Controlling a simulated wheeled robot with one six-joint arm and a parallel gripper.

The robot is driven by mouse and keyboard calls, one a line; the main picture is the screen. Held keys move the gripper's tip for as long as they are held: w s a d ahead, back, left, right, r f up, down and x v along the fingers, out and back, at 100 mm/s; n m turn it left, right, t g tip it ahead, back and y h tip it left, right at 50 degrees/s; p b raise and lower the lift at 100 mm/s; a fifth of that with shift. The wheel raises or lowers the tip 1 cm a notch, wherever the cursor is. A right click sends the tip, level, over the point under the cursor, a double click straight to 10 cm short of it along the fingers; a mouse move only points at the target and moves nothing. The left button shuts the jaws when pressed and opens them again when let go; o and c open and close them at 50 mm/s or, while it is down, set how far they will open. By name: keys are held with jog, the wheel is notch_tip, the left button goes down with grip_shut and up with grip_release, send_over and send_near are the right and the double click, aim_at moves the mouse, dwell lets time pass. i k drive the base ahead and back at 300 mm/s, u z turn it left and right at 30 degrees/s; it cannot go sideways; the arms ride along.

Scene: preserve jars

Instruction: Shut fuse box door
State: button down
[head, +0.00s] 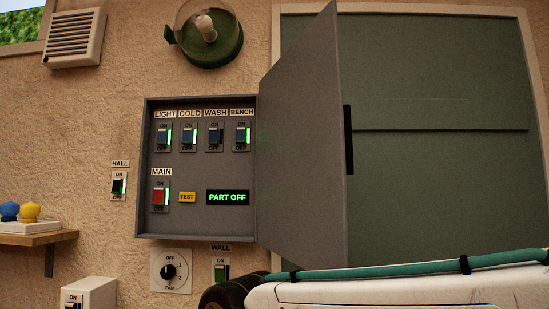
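The grey fuse box (200,168) is on the wall, left of the middle. Its grey door (300,140) is hinged on the box's right side and stands wide open, swung out towards me. A black strip (348,140), perhaps a handle, is on the door's free edge. Inside are switches labelled LIGHT, COLD, WASH and BENCH, a red MAIN switch (159,196), a yellow TEST button (187,197) and a green display (228,197) reading PART OFF. My arm's white link shows at the bottom right, below the door. My gripper is out of view.
A HALL switch (118,186) is left of the box. A FAN dial (170,271) and a WALL switch (221,270) sit below it. A round lamp (208,32) is above. A wooden shelf (40,239) with blue and yellow knobs juts out at left. A green panel (440,160) is behind the door.

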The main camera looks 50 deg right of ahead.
aim_at(305, 146)
jog(key=u, duration=2.25)
jog(key=k, duration=1.15)
jog(key=z, duration=3.35)
jog(key=k, duration=0.7)
jog(key=u, duration=1.1)
